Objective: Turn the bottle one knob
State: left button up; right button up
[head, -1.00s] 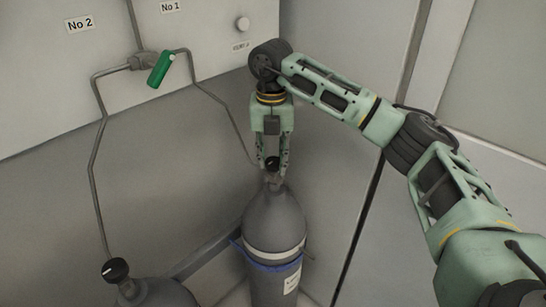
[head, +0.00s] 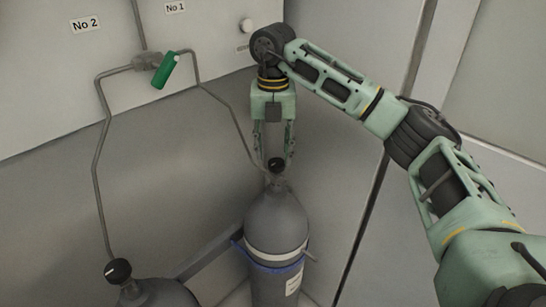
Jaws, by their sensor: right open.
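The bottle under the No 1 line is a grey gas cylinder (head: 276,222) standing upright in the lower middle of the head view. Its black knob (head: 276,164) sits on top of the neck. My right gripper (head: 274,156) points straight down just above the knob. Its fingers are open and spread to either side, with the fingertips near the knob's height. The knob shows between and below them, and I cannot tell whether they touch it. My left gripper is not in view.
A second grey cylinder (head: 158,294) with a black knob (head: 118,271) stands at lower left. A green-handled valve (head: 165,70) joins metal pipes on the wall panel, under labels No 2 (head: 85,25) and No 1 (head: 175,7). A blue strap (head: 272,267) circles the middle cylinder.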

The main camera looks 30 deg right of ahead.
aim_at(272, 162)
notch_tip(272, 162, up, 9)
jog(key=shift+a, duration=0.15)
jog(key=shift+f, duration=0.15)
dwell(0.5)
